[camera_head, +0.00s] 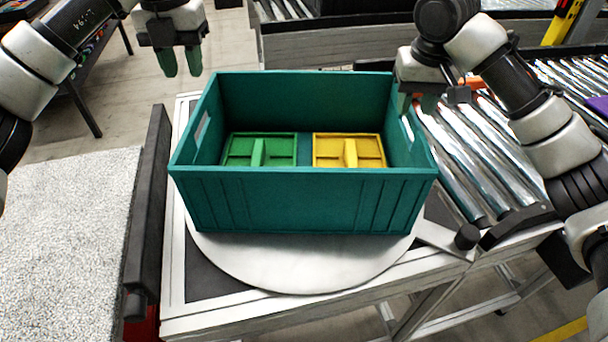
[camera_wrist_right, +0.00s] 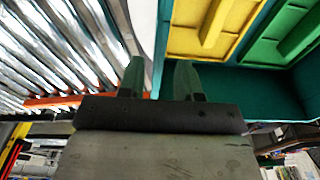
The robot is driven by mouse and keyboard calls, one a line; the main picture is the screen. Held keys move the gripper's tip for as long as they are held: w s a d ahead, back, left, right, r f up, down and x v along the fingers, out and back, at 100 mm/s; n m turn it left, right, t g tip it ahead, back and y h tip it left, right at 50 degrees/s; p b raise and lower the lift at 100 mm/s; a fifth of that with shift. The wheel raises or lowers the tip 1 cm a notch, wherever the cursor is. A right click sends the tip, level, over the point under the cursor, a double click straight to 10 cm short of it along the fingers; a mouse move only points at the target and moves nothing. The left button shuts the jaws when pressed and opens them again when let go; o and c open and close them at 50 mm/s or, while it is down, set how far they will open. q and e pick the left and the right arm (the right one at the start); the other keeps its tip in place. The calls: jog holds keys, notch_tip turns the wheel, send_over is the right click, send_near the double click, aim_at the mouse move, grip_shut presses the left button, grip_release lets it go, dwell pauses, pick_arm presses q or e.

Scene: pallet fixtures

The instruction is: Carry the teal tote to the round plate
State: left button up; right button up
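The teal tote (camera_head: 300,202) sits upright on the round plate (camera_head: 300,268), a pale disc showing in front of and beside it. Its right wall and inside also show in the right wrist view (camera_wrist_right: 240,82). A green divided tray (camera_head: 259,149) and a yellow divided tray (camera_head: 348,150) lie inside. My left gripper (camera_head: 181,64) is open and empty, up behind the tote's left end, apart from it. My right gripper (camera_head: 417,102) is at the right wall's rim. In its wrist view the fingers (camera_wrist_right: 160,78) stand apart, one on each side of the wall; contact is unclear.
A roller conveyor (camera_head: 455,150) runs close along the tote's right side. A dark upright rail (camera_head: 148,200) stands at the left of the plate's table. A speckled light surface (camera_head: 70,235) lies further left. Another conveyor stands behind.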

jog(key=r, duration=0.4)
jog(key=s+r, duration=0.1)
jog(key=r, duration=0.2)
dwell(0.3)
